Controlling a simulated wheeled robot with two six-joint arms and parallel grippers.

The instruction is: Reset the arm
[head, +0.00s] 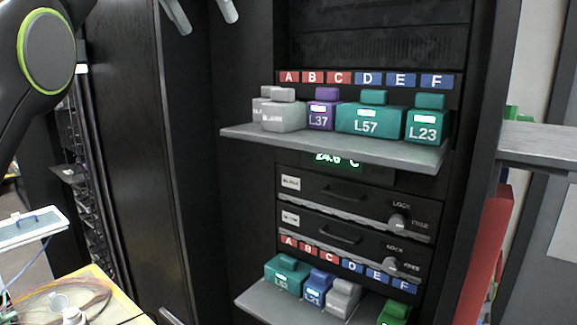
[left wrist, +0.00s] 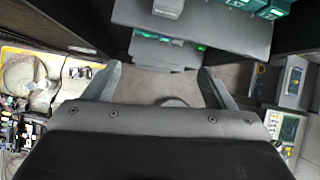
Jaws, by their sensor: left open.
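My left gripper (head: 200,10) shows at the top of the head view, its two grey fingertips apart and empty, in front of the dark cabinet door. In the left wrist view its fingers (left wrist: 158,82) are spread with nothing between them. Past them are a grey shelf and the floor. My left arm comes in at the upper left of the head view. My right gripper is in neither view.
An upper shelf (head: 340,147) holds grey, purple and teal modules, including L57 (head: 366,121) and L23 (head: 427,126). A lower shelf (head: 262,301) holds more modules. Two drawers with lock knobs sit between. A cluttered yellow-edged table (head: 102,277) stands at lower left.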

